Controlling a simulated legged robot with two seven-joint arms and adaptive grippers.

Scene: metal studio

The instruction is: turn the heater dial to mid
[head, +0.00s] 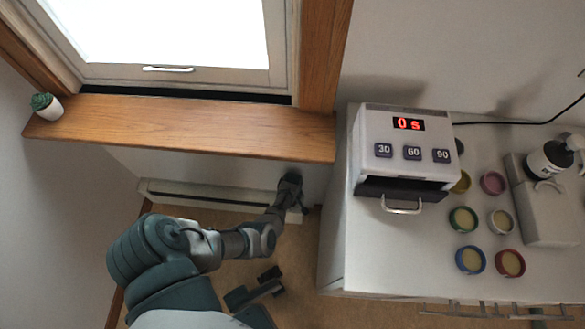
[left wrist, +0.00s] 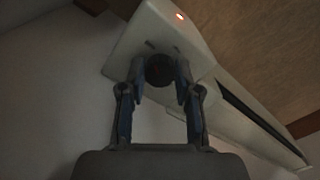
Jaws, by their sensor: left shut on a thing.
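The heater (head: 215,201) is a long, low white unit on the wall below the window sill. My left arm reaches to its right end, and my left gripper (head: 295,195) is there, hiding the dial in the head view. In the left wrist view, the heater's end (left wrist: 205,52) shows a small lit orange light and short dark marks. The round dark dial (left wrist: 159,70) sits between the two fingers of my left gripper (left wrist: 159,78), which is shut on it. The dial's setting is too dark to read.
A white table (head: 335,250) stands to the right of the heater's end. It holds a box device (head: 400,145) reading 0 s and several small round tins. The wooden sill (head: 190,124) overhangs the heater, with a potted plant (head: 46,107) at its left end.

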